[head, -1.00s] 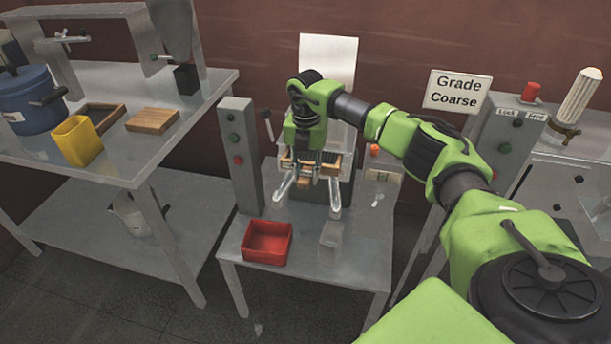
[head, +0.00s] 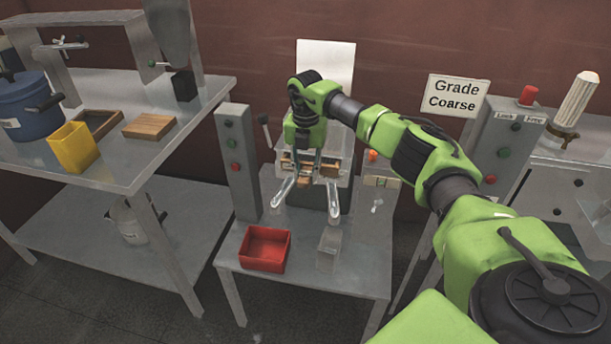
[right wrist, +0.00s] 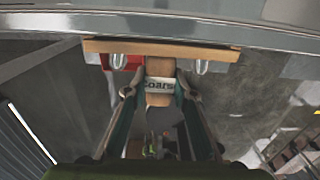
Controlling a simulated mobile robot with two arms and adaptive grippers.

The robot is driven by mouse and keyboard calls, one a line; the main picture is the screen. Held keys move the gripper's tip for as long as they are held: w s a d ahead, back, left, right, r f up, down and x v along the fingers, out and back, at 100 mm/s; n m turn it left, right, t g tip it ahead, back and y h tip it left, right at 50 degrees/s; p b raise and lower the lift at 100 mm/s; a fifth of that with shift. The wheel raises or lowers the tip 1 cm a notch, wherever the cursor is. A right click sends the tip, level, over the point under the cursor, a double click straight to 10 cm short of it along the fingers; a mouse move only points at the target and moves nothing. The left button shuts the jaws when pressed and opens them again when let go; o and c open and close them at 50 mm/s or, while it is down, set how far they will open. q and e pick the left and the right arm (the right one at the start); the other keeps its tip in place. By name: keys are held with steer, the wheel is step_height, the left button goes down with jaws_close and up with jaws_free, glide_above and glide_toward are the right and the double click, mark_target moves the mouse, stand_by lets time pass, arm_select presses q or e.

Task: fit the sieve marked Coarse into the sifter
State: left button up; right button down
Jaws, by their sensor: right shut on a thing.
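My right gripper (head: 310,172) is shut on the wooden handle of the sieve, at the front of the sifter (head: 342,168). In the right wrist view the sieve (right wrist: 215,52) shows as a pale wooden bar, with a white label on its handle (right wrist: 158,85) partly covered and reading about "Coarse". The fingers stand on both sides of this handle. Two clear rounded prongs (head: 334,203) stick out at the sifter's front, below the sieve. My arm and hand hide much of the sifter, and I cannot tell how deep the sieve sits. My left gripper is not in view.
A red tray (head: 244,262) and a clear container (head: 328,250) stand at the small table's front. Grey button posts (head: 240,165) flank it. A sign (head: 457,95) reads "Grade Coarse". The left bench (head: 110,170) holds a blue pot, a yellow box and wooden pieces.

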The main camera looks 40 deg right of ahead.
mark_target(309, 165)
steer(key=shift+w+d+b, duration=0.45)
steer(key=shift+w+d, duration=0.1)
steer(key=shift+d, duration=0.1)
steer(key=shift+w+d, duration=0.2)
steer(key=shift+d, duration=0.05)
steer(key=shift+w+d+b, duration=0.35)
steer(key=shift+d+b, duration=0.1)
steer(key=shift+b, duration=0.15)
steer(key=c, duration=1.6)
jaws_free()
step_height(309, 165, up, 12)
